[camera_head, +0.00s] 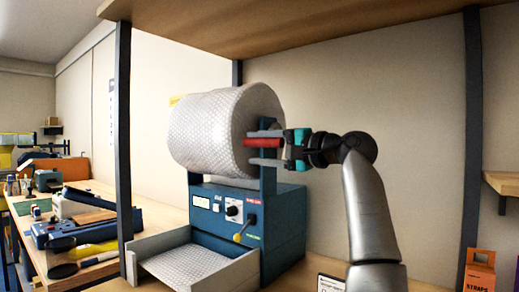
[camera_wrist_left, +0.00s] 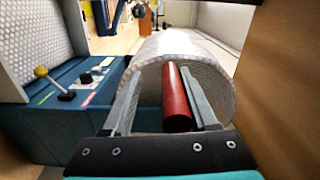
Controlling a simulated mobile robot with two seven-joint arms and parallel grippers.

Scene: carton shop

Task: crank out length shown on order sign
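A blue dispenser (camera_head: 280,230) carries a big roll of bubble wrap (camera_head: 215,130). A red crank handle (camera_head: 262,143) is at the roll's right end. My left gripper (camera_head: 265,148) has its fingers on either side of the handle. In the left wrist view the red handle (camera_wrist_left: 176,98) lies between the open fingers, closer to the right one, with a clear gap to the left one. Bubble wrap (camera_head: 185,268) lies in the grey tray (camera_head: 236,275) in front. A white card (camera_head: 330,284), perhaps the order sign, is cut off at the bottom; its text is unreadable. My right gripper is out of view.
A yellow-knobbed lever (camera_head: 238,237) and a dial (camera_head: 232,211) are on the dispenser's front. A wooden shelf (camera_head: 300,25) hangs above on dark posts (camera_head: 124,130). A bench with tools (camera_head: 85,235) stands left. An orange straps box (camera_head: 480,270) is at right.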

